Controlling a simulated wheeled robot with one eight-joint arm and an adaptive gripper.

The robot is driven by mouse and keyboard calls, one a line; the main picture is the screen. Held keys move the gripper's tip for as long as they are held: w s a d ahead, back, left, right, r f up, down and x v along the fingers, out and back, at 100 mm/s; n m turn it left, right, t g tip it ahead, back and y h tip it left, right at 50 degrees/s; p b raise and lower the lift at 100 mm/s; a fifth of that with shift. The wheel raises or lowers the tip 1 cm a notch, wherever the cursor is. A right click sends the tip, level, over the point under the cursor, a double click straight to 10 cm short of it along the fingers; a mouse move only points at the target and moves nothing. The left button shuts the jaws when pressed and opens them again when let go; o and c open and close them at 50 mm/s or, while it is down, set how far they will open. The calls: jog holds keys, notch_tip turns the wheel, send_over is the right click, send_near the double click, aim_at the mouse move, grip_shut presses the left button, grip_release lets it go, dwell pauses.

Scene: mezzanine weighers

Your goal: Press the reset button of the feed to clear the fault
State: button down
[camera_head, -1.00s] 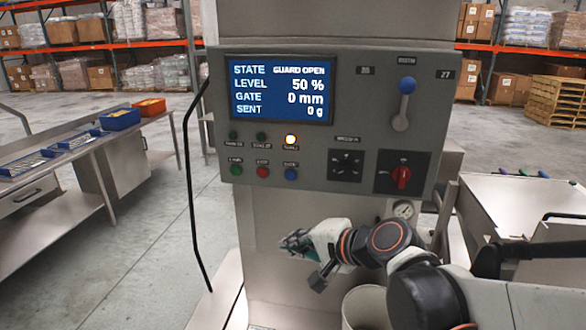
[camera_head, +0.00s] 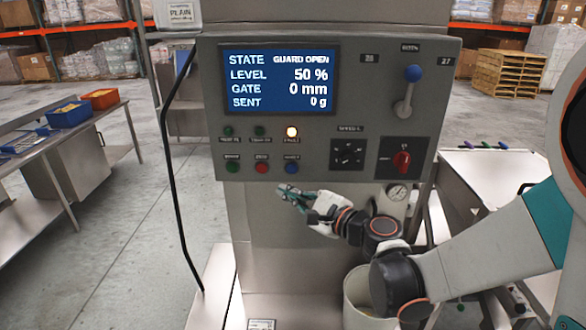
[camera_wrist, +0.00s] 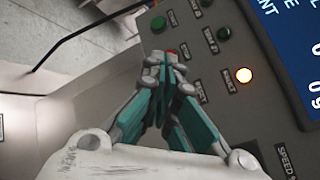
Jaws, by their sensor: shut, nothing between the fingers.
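The grey feed panel (camera_head: 385,110) carries a bottom row of three buttons: green (camera_head: 232,167), red (camera_head: 262,167) and blue (camera_head: 291,167). Their labels are too small to read surely. The screen (camera_head: 279,80) reads GUARD OPEN, level 50 %, gate 0 mm, sent 0 g. My gripper (camera_head: 282,190) is shut and empty, just below the button row in the head view. In the wrist view my gripper (camera_wrist: 165,60) points toward the panel; the green button (camera_wrist: 158,24) shows, the red button (camera_wrist: 171,52) is partly covered, and the blue button is hidden behind the fingers.
To the right are a black dial (camera_head: 347,153), a red rotary switch (camera_head: 401,160) and a blue-knobbed lever (camera_head: 412,75). A pressure gauge (camera_head: 397,194) and a pale bin (camera_head: 358,290) are below.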

aim_at(292, 172)
jog(key=shift+w+d, duration=0.1)
jog(key=shift+w, duration=4.3)
jog(key=shift+w, duration=0.15)
jog(key=shift+w, duration=0.25)
jog(key=shift+w, duration=0.4)
jog(key=shift+s, duration=0.1)
jog(key=shift+s+b, duration=0.3)
jog(key=shift+s, duration=0.4)
